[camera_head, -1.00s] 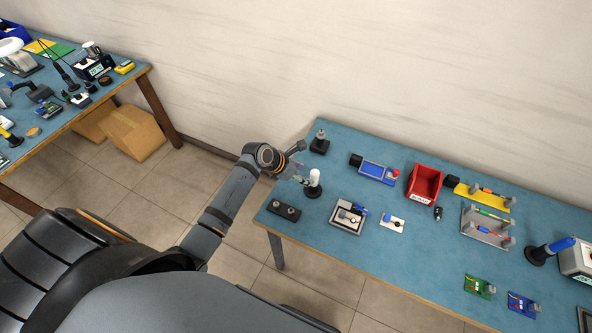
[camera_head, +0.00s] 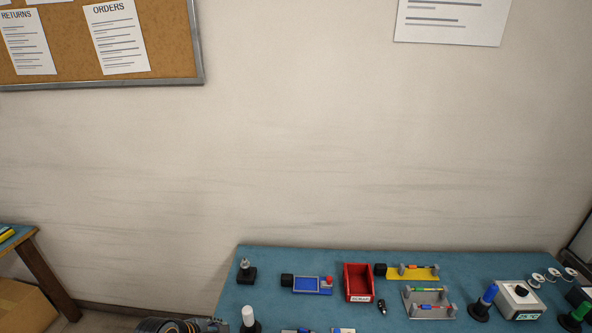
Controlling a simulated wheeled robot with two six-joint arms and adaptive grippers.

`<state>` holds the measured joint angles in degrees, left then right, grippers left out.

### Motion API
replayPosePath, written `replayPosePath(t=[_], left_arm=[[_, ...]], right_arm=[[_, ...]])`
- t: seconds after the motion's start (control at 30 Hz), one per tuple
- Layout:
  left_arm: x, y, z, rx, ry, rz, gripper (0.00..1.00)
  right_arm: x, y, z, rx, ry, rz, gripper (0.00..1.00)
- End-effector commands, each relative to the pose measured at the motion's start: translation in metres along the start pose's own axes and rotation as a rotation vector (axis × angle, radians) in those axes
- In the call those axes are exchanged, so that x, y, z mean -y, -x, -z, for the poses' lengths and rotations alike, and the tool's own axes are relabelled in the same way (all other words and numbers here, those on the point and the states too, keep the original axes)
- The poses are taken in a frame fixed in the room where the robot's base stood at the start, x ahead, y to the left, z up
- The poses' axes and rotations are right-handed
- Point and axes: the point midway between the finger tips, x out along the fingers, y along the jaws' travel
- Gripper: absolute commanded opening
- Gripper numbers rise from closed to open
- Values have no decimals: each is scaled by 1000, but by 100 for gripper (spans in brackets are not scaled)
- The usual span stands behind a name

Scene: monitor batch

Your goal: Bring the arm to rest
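Part of my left arm shows at the bottom edge, left of the workbench (camera_head: 330,262). Its wrist and the top of the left gripper (camera_head: 212,325) are cut off by the frame, so I cannot see the fingers or whether they hold anything. The gripper is just left of a white-topped tool on a black base (camera_head: 249,318). My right gripper is not in view.
On the bench are a black-based metal post (camera_head: 246,272), a blue tray fixture (camera_head: 307,285), a red bin (camera_head: 358,283), a yellow fixture (camera_head: 412,273), a grey rack (camera_head: 428,303) and a grey-white box (camera_head: 519,300). A corkboard (camera_head: 60,45) hangs on the wall.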

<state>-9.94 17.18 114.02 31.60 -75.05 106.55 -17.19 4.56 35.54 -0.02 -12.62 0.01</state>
Motion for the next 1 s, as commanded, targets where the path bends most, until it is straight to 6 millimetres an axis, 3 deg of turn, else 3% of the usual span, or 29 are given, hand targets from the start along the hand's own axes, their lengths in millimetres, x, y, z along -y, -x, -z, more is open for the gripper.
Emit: replayPosePath(t=[0.1, 0.3, 0.73, 0.77, 1.0], left_arm=[[36, 15, 2, -77, -471, 42, 57], [74, 46, 11, -171, -1108, 154, 57], [114, 99, 28, -219, -1846, 405, 57], [117, 95, 32, -215, -1869, 419, 57], [137, 12, 72, -191, -1844, 447, 57]], right_arm=[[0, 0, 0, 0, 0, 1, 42], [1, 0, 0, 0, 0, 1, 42], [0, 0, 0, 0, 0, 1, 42], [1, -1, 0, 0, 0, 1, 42], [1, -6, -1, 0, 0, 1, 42]])
